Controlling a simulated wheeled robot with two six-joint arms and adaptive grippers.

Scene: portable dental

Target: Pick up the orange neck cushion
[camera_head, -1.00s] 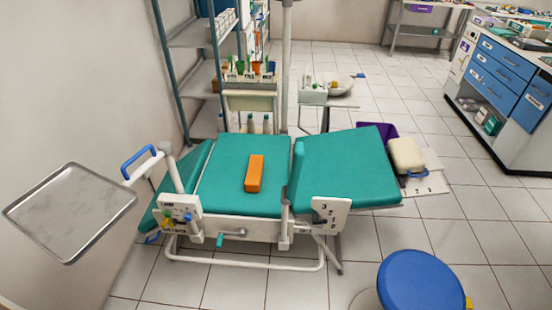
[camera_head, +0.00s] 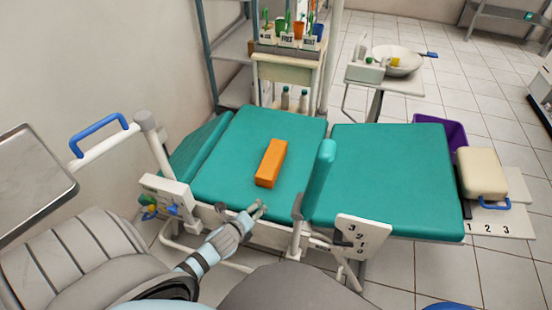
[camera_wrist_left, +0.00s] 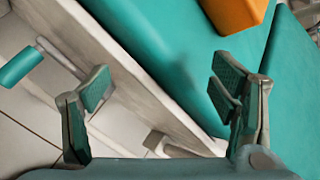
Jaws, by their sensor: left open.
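The orange neck cushion (camera_head: 271,163) is a block lying on the left teal section of the dental chair (camera_head: 225,165). In the left wrist view the cushion (camera_wrist_left: 236,12) shows only in part, at the top edge. My left gripper (camera_head: 257,208) is at the chair's near edge, a short way in front of the cushion and apart from it. In the left wrist view my left gripper (camera_wrist_left: 165,92) has its fingers wide apart with nothing between them. My right gripper is not in view.
A teal upright pad (camera_head: 322,180) stands right of the cushion. A metal tray (camera_head: 35,185) is at the left. A control box (camera_head: 167,193) is at the chair's near left corner. A beige case (camera_head: 482,173) sits at the right. The teal surface around the cushion is clear.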

